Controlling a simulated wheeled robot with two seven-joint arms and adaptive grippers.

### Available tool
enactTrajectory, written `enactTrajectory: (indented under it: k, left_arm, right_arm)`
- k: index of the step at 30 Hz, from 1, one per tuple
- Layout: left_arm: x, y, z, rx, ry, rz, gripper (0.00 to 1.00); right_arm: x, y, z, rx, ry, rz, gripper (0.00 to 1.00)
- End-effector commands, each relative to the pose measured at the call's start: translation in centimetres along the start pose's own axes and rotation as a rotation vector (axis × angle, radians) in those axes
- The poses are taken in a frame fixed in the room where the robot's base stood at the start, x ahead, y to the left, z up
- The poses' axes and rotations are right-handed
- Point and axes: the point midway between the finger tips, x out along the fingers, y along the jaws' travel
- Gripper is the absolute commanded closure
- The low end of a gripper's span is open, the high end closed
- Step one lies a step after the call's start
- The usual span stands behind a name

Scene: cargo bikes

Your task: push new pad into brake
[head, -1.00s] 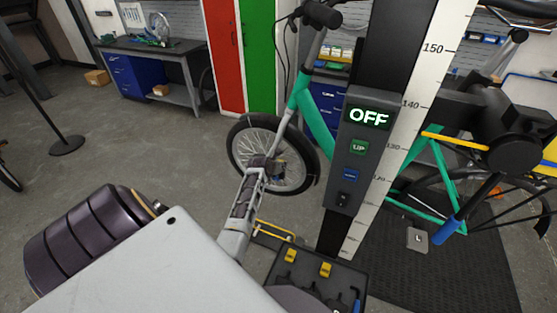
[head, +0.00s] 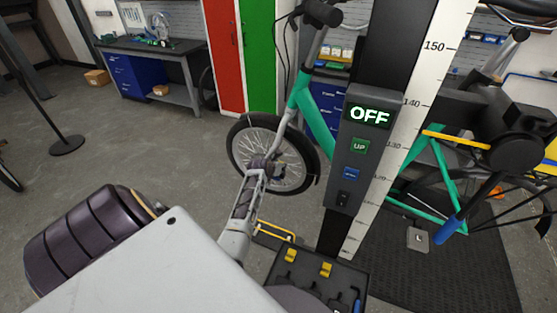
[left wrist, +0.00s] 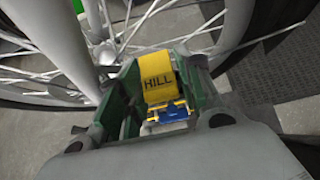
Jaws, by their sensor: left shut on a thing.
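My left gripper (head: 260,167) reaches to the hub of the teal bike's front wheel (head: 306,174). In the left wrist view it is shut on a small yellow piece marked "HILL" (left wrist: 157,82), which I take for the pad. A blue part (left wrist: 168,112) sits at its near end, and dark green parts (left wrist: 118,100) flank it. The piece lies close to the silver fork and the spokes (left wrist: 190,30). The brake cannot be made out clearly, nor can how deep the pad sits in it. My right gripper is out of view.
A black lift post with an OFF display (head: 369,115) stands right of the wheel. A black tray with yellow items (head: 283,275) is at the bottom centre. A workbench (head: 155,46) stands at the back left. The floor on the left is mostly clear.

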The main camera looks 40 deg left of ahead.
Motion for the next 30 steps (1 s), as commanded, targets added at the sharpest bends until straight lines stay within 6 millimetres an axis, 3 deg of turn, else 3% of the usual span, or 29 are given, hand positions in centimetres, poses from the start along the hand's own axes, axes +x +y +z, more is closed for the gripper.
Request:
enactTrajectory:
  k: [18, 19, 24, 30]
  left_arm:
    - [0.6, -0.1, -0.9, 0.0, 0.006, -0.002, 0.82]
    - [0.6, -0.1, -1.0, 0.0, 0.007, -0.002, 0.62]
    - [0.6, -0.1, -1.2, 0.0, 0.011, -0.002, 0.41]
    - [0.6, -0.1, -1.3, -0.001, 0.013, -0.002, 0.4]
  right_arm:
    - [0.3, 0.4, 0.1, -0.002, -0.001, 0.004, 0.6]
    - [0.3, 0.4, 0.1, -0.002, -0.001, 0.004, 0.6]
    - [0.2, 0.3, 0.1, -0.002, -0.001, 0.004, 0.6]
    - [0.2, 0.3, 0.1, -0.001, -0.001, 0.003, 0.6]
